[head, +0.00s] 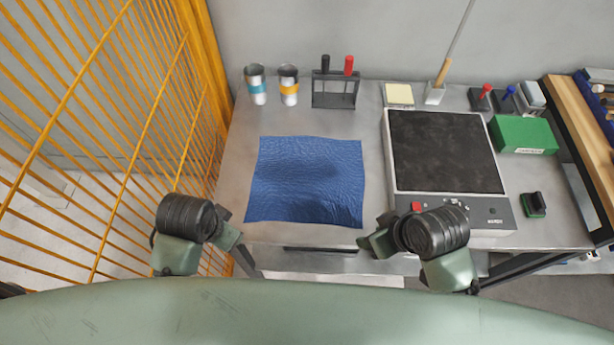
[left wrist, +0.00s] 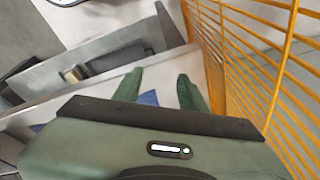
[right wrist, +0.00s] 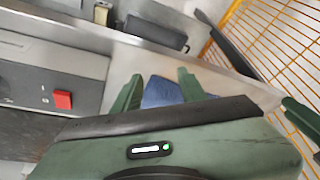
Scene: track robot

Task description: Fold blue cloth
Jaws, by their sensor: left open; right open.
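The blue cloth (head: 305,180) lies spread out nearly flat on the grey bench, with small wrinkles and a slightly wavy near edge. My left gripper (head: 237,250) is open and empty at the bench's front edge, apart from the cloth's near left corner. A bit of cloth shows between its fingers in the left wrist view (left wrist: 149,98). My right gripper (head: 368,245) is open and empty by the cloth's near right corner. In the right wrist view part of the cloth (right wrist: 162,92) shows between its fingers; contact cannot be told.
A black-topped machine (head: 445,150) with a red button stands right of the cloth. Two cups (head: 256,88) and a tool rack (head: 334,92) stand behind it. A yellow mesh fence (head: 150,130) runs along the left. Bare bench surrounds the cloth.

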